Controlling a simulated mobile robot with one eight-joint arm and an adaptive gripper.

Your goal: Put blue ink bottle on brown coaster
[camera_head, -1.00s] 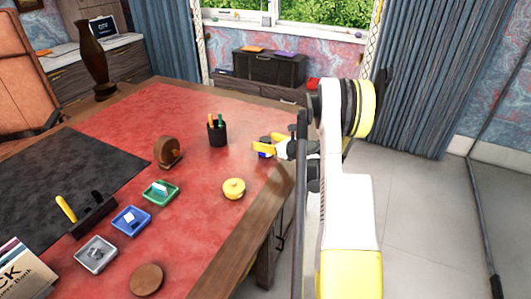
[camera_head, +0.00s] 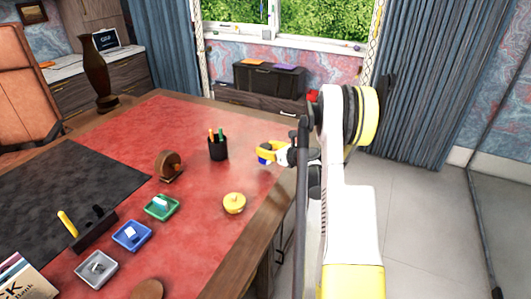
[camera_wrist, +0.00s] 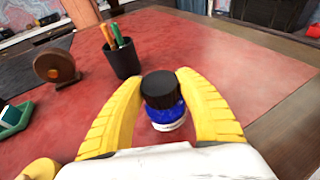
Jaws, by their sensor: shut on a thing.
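The blue ink bottle (camera_wrist: 167,115) has a black cap and stands upright between the yellow fingers of my gripper (camera_wrist: 165,108) in the wrist view. My gripper is shut on it. In the head view, my gripper (camera_head: 268,153) and the bottle (camera_head: 263,160) are near the right edge of the red desk top. Whether the bottle's base touches the desk is hard to tell. The brown coaster (camera_head: 147,290) is a flat round disc at the bottom of the head view, cut off by the picture edge. Nothing shows on its visible part.
A black pen cup (camera_head: 218,148) stands left of my gripper. A yellow lidded pot (camera_head: 234,203), a round wooden item (camera_head: 169,166) and green (camera_head: 161,207), blue (camera_head: 132,236) and grey (camera_head: 97,268) trays lie toward the coaster.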

